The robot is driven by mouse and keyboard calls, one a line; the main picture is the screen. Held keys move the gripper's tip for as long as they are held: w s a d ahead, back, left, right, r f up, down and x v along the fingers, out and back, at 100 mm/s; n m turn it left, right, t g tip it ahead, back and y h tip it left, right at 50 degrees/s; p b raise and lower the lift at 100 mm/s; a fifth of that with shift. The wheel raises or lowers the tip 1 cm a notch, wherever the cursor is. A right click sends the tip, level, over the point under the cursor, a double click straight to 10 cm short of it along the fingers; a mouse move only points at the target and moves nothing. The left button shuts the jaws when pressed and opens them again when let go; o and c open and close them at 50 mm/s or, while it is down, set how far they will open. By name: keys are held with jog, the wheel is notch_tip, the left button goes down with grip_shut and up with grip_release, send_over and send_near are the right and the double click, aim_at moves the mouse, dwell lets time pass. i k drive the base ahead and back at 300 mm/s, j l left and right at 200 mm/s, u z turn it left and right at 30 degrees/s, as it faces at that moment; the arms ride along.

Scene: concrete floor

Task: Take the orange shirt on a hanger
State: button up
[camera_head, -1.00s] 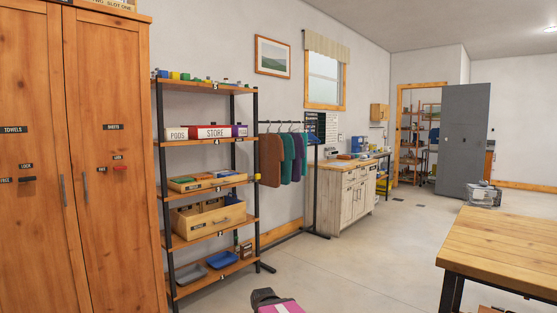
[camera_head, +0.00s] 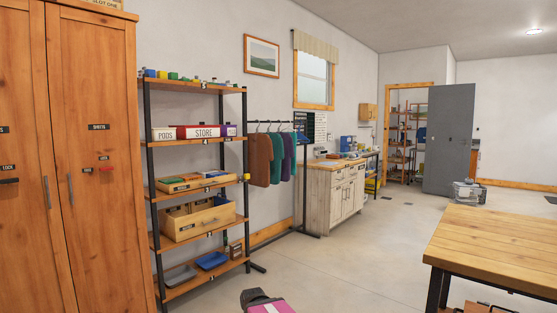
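The orange shirt (camera_head: 260,161) is a rust-orange garment on a hanger at the left end of a dark clothes rail (camera_head: 275,122), just right of the open shelf. Teal and purple shirts (camera_head: 284,156) hang close to its right. The shelf's black post stands near its left edge. A dark and pink shape (camera_head: 268,304) shows at the bottom edge; I cannot tell whether it is part of my arm. No gripper fingers are seen, and nothing touches the orange shirt.
A tall wooden cabinet (camera_head: 98,160) fills the left. The open shelf (camera_head: 195,140) holds boxes and trays. A wood-topped cabinet (camera_head: 338,190) stands beyond the rail. A wooden table (camera_head: 495,240) is at the right. The concrete floor (camera_head: 350,260) between is clear.

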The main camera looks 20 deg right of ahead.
aim_at(260, 150)
jog(key=i+l+z, duration=0.1)
jog(key=i, duration=0.6)
jog(key=i+l+z, duration=0.1)
jog(key=i, duration=0.65)
jog(key=l, duration=0.1)
